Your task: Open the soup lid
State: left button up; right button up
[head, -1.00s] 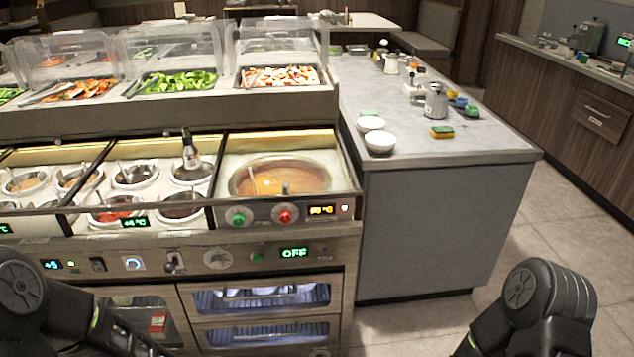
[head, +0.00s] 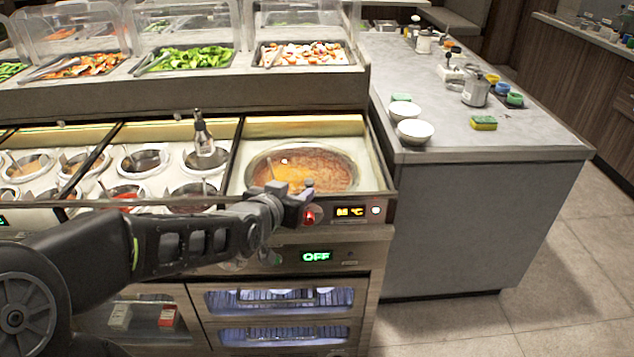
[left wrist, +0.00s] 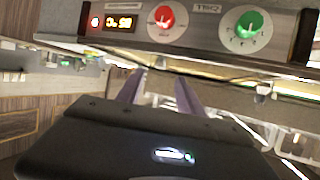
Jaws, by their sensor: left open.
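The soup well (head: 325,172), a wide round pot of orange-brown soup, sits at the right end of the counter. A flat, clear lid seems to lie shut over it, with its front rail (head: 352,196) along the counter's front edge; the glass is hard to make out. My left gripper (head: 300,196) is at that front edge, in front of the soup. Its two fingers also show, apart and empty, in the left wrist view (left wrist: 158,92), below the control panel. I cannot tell whether it touches the rail. My right gripper is not in view.
A red knob (head: 311,215) and a lit temperature display (head: 350,212) sit just beside my left gripper. A sauce bottle (head: 203,135) stands among the wells to the left. White bowls (head: 415,131) and a sponge (head: 483,123) are on the side counter.

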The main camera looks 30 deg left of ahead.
aim_at(307, 184)
pick_arm(q)
jog(key=shift+x, duration=3.95)
jog(key=shift+f, duration=0.1)
jog(key=shift+c, duration=0.4)
grip_shut()
